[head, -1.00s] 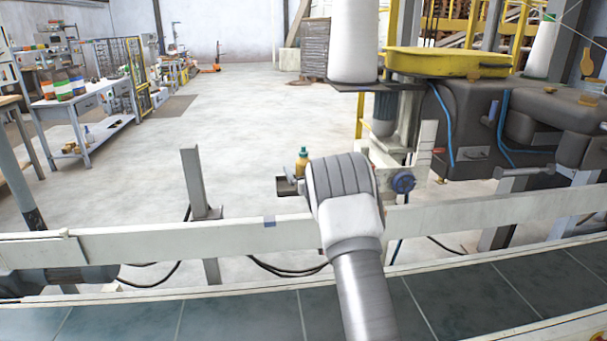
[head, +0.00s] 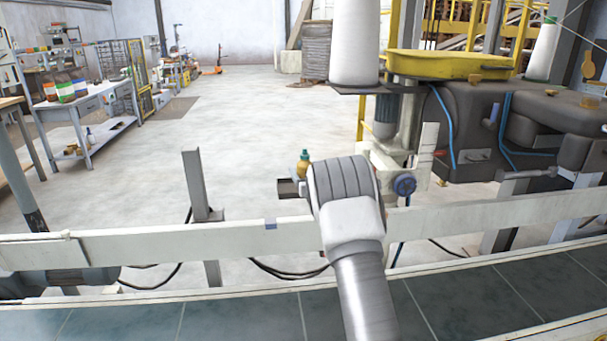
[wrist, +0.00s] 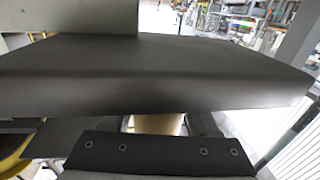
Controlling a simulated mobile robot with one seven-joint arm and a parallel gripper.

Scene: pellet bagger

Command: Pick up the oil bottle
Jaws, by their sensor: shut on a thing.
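The oil bottle (head: 304,164), with a green cap and a yellow body, shows just left of my wrist in the head view. It appears upright at a small dark ledge (head: 288,188); its lower part is hidden. My arm end (head: 340,190) covers the fingers in the head view. In the wrist view, the dark bolted front of my gripper (wrist: 155,150) is at the bottom, with a tan patch just beyond it that may be the bottle. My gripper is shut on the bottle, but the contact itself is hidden.
A pale rail (head: 150,240) and a dark tiled belt (head: 240,318) run across the foreground. A grey post (head: 196,185) stands left of the bottle. A machine with a yellow basin (head: 448,64) stands right. A workbench (head: 80,108) is far left, with open floor between.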

